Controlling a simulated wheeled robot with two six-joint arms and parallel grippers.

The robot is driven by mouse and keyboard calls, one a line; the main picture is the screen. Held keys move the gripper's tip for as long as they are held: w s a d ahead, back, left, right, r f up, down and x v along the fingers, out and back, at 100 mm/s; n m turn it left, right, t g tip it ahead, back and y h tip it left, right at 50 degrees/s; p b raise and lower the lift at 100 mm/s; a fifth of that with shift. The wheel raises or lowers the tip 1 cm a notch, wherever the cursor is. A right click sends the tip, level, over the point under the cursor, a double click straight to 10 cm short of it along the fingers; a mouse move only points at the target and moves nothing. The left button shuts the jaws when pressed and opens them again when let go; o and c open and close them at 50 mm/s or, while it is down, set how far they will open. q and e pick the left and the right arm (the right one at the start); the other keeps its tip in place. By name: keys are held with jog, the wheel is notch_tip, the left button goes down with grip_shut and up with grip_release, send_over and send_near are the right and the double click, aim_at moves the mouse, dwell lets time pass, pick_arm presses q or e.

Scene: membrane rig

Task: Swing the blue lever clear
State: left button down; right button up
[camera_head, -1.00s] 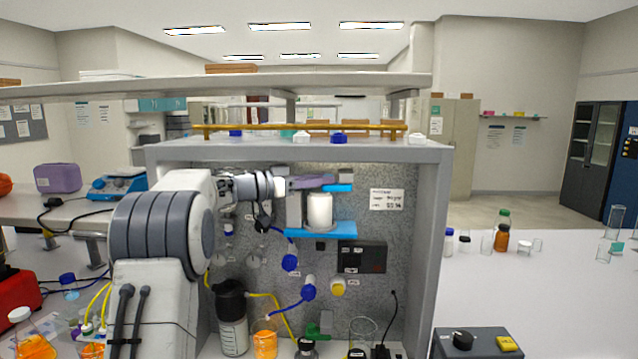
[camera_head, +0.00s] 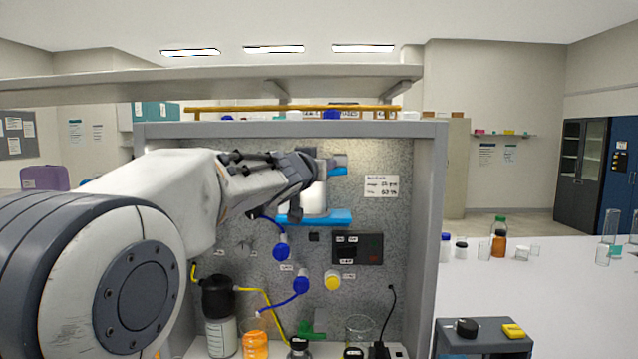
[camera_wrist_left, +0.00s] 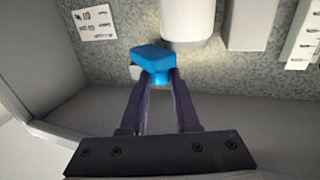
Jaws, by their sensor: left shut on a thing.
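The blue lever (camera_head: 338,171) shows as a small piece at the top of the rig, right of the white cylinder (camera_head: 314,198). My left gripper (camera_head: 318,164) reaches it from the left, and its body covers part of the lever and cylinder top. In the left wrist view, the lever's blue end (camera_wrist_left: 154,58) sits between the tips of my dark fingers (camera_wrist_left: 158,78), which are shut on it. The white cylinder (camera_wrist_left: 187,22) is right behind it. A blue bracket (camera_head: 335,217) lies under the cylinder. My right gripper is not in view.
The rig's grey frame (camera_head: 428,220) encloses the speckled back panel on the right and above. A label (camera_head: 381,186) and a dark control box (camera_head: 370,248) are on the panel. Blue-capped fittings, tubing and bottles (camera_head: 219,300) sit below. The white bench (camera_head: 570,290) is mostly clear.

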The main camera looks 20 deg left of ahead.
pick_arm(q)
jog(key=d+n+y+b, duration=0.1)
jog(key=y+b, duration=0.1)
jog(key=b, duration=0.2)
jog(key=d+n+g+y+b, duration=0.1)
jog(key=n+y+b, duration=0.1)
jog(key=y+b, duration=0.1)
jog(key=d+n+y+b, duration=0.1)
jog(key=y+b, duration=0.1)
jog(key=b, duration=0.3)
jog(key=shift+d+f+n, duration=0.15)
jog(key=shift+d+n, duration=0.05)
jog(key=shift+n, duration=0.2)
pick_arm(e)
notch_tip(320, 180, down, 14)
pick_arm(q)
jog(key=shift+d+n+g+y, duration=0.2)
jog(key=shift+n+g+y, duration=0.15)
jog(key=shift+y, duration=0.25)
jog(key=shift+w+d+n+g+y+p, duration=0.45)
jog(key=shift+n+g+y+p, duration=1.1)
jog(key=shift+p, duration=1.95)
jog(key=shift+w+d+n+g+y+p, duration=0.2)
jog(key=shift+d+n+g+y+p, duration=0.8)
jog(key=shift+p, duration=2.45)
jog(key=shift+w+d+n+g+y+p, duration=0.3)
jog(key=shift+n+g+y+p, duration=1.7)
jog(key=shift+p, duration=1.5)
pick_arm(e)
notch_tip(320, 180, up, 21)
